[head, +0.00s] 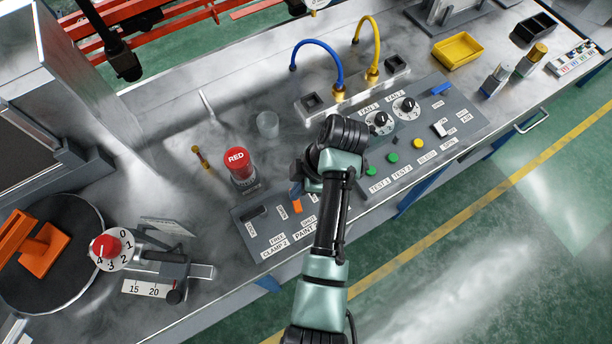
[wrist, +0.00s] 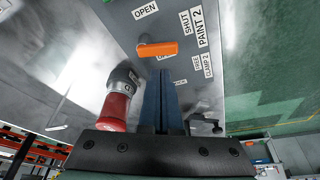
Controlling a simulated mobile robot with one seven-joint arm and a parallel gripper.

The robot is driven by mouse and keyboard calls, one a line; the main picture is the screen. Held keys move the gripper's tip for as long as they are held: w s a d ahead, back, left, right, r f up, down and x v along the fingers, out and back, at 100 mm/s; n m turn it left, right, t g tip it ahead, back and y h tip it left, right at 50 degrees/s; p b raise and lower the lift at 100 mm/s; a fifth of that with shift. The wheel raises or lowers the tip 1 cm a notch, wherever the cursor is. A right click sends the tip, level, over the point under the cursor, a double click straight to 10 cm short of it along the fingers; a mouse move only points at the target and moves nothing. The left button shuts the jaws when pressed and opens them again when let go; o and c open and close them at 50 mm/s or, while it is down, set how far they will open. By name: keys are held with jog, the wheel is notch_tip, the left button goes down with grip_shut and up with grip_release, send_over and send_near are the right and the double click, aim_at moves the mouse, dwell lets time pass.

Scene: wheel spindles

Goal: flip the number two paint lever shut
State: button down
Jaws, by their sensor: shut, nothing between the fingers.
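The paint 2 lever has a short orange handle. It shows in the wrist view (wrist: 158,48) ahead of my fingertips and in the head view (head: 297,206) just left of my arm. It sits on the grey control panel (head: 262,243) beside the SHUT and PAINT 2 labels; an OPEN label is also close by in the wrist view. My gripper (wrist: 161,78) is shut and empty, its blue fingers pointing toward the panel near the lever. I see no clear contact. In the head view my arm hides most of the gripper.
A red can marked RED (head: 238,165) stands on the bench behind the panel, close to my fingers in the wrist view (wrist: 115,107). A dark clamp 2 lever (head: 256,212) lies left of the orange one. Green buttons (head: 371,171) and dials are right of my arm.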

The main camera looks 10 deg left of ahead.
jog(key=v, duration=0.7)
jog(key=shift+r, duration=0.35)
jog(key=shift+d, duration=0.1)
